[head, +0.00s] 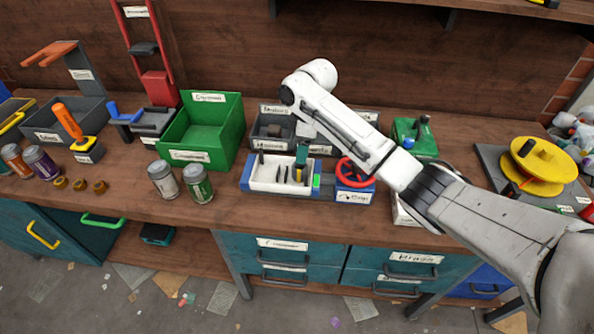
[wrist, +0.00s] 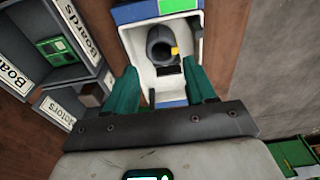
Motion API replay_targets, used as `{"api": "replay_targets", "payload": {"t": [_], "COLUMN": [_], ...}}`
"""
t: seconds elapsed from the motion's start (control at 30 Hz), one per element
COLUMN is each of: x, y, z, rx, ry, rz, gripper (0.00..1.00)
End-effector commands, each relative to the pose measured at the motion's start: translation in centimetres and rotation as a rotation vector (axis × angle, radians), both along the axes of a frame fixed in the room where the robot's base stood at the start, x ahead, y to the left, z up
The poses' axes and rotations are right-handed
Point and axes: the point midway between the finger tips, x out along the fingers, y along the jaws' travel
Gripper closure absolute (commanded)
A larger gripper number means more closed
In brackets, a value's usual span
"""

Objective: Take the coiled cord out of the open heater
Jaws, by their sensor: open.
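The open heater is a white, tray-like housing (head: 262,186) with blue ends, lying on the bench in the middle of the head view. In the wrist view its white wall (wrist: 133,38) runs up from between my fingers. A dark grey rounded coil, seemingly the cord (wrist: 158,47), lies inside with a small yellow piece at its right. My gripper (head: 302,160) is over the heater. Its teal fingers (wrist: 163,88) are apart, with nothing between them, on either side of the housing's near end; contact cannot be told.
A red handwheel on a blue box (head: 353,185) stands close to the heater's right. Grey labelled bins (head: 270,128) stand behind it. A green bin (head: 213,138) and two cans (head: 198,184) are to the left. Bench between cans and heater is clear.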

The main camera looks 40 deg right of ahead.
Motion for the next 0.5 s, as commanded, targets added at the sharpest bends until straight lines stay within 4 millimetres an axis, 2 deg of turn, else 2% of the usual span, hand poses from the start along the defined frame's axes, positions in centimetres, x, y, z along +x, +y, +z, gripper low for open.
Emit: {"api": "replay_targets", "payload": {"t": [0.1, 0.37, 0.5], "x": [0.2, 0.2, 0.3], "y": [0.1, 0.3, 0.5], "z": [-1.6, -3.5, -5.6], "rx": [0.000, 0.001, 0.000], "ry": [0.000, 0.001, 0.001], "rz": [0.000, -0.001, -0.001], "gripper": [0.45, 0.45, 0.45]}}
